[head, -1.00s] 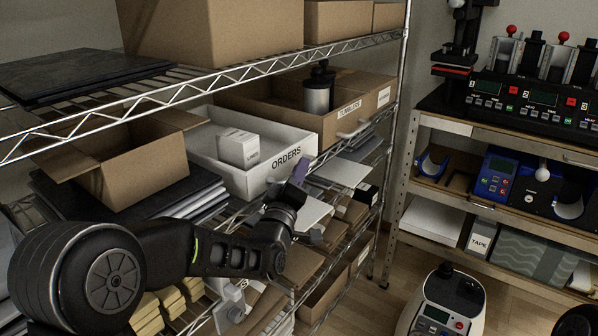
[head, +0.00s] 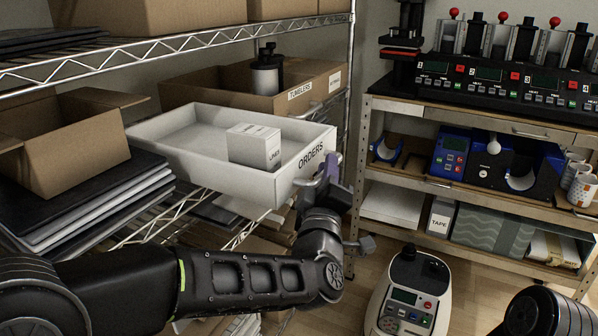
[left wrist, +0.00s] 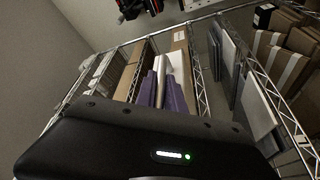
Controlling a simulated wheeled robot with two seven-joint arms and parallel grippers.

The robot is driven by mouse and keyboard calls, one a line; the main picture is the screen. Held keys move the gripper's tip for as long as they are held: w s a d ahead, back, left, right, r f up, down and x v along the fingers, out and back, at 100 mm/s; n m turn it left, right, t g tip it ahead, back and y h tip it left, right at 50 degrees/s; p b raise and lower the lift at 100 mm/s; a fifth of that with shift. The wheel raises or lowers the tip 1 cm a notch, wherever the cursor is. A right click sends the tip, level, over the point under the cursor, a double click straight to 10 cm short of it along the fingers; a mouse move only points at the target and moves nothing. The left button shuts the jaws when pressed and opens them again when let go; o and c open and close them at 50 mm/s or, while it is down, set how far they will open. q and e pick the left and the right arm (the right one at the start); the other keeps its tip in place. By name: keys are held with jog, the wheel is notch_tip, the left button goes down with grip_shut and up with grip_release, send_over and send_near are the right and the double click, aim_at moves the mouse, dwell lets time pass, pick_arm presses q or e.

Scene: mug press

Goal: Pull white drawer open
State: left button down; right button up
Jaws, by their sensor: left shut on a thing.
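The white drawer (head: 240,188), labelled ORDERS, sticks out from the wire shelf toward the front right. A small white box (head: 254,147) stands inside it. My left gripper (head: 328,168), with purple fingers, is shut on the handle at the drawer's front, beside the ORDERS label. The fingers partly hide the handle. In the left wrist view the purple fingers (left wrist: 161,92) are close together, and the grip itself is hard to make out. My right gripper is not in view.
A TUMBLERS cardboard box (head: 290,97) stands behind the drawer. An open cardboard box (head: 70,150) sits on dark flat packs at the left. A metal shelf (head: 460,197) with mug presses stands at the right. A white-and-black machine (head: 412,290) stands on the floor in front.

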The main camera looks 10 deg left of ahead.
pick_arm(q)
jog(key=shift+s+d+f, duration=0.1)
jog(key=shift+s+d, duration=0.15)
jog(key=shift+d, duration=0.4)
jog(key=shift+s+d, duration=0.25)
jog(key=shift+d, duration=0.35)
jog(key=c, duration=1.7)
grip_release()
jog(key=shift+b+v, duration=0.65)
jog(key=shift+v, duration=3.3)
